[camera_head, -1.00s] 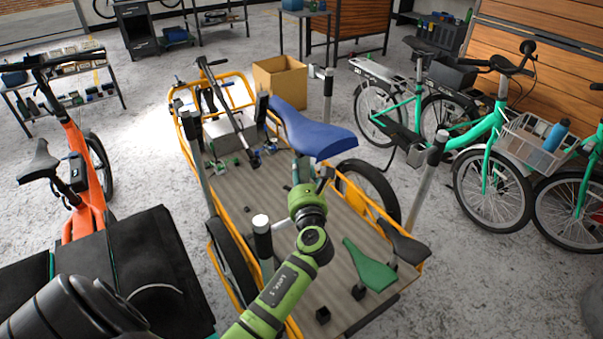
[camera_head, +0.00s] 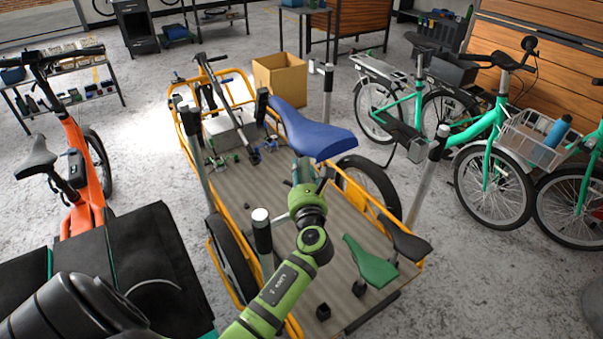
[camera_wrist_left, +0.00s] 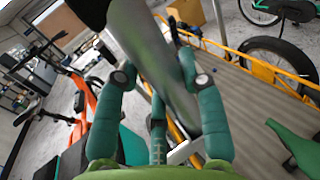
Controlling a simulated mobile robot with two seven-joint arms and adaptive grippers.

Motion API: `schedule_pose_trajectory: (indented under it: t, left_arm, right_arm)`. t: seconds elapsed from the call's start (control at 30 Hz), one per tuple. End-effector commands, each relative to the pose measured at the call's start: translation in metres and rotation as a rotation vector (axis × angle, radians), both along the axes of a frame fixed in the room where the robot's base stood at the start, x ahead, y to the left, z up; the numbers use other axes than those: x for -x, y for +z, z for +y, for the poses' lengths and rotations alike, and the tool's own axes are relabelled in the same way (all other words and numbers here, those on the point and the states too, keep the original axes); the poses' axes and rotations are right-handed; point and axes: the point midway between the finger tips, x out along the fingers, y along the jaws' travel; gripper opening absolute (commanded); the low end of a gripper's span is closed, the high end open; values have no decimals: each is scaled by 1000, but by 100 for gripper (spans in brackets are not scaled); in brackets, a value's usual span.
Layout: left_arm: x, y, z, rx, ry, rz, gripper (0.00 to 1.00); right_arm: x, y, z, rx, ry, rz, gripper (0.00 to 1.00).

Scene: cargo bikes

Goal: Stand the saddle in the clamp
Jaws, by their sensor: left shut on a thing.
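The blue saddle (camera_head: 316,135) is held up over the cargo bike's wooden bed, in front of the camera. My left gripper (camera_head: 309,186) is below it, shut on its grey post. In the left wrist view the post (camera_wrist_left: 158,62) slants between the green fingers, with a dark part of the saddle at the top edge. A small black block (camera_head: 322,312), which looks like an empty clamp, stands at the bed's near end. The green saddle (camera_head: 370,264) and a black saddle (camera_head: 406,240) stand to its right. My right gripper is not in view.
Upright posts with black sleeves stand around the bed, one (camera_head: 262,236) close left of my arm and one (camera_head: 428,175) at the right. A grey box (camera_head: 232,135) and small parts lie at the bed's far end. The bed's middle (camera_head: 240,225) is mostly bare.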

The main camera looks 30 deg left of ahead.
Motion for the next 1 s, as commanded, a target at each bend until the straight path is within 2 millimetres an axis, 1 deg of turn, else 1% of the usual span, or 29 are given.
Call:
schedule_pose_trajectory:
  t: [1.0]
  left_arm:
    - [-1, -19, 0, -3, -1, -4, 0]
  right_arm:
    - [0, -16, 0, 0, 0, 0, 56]
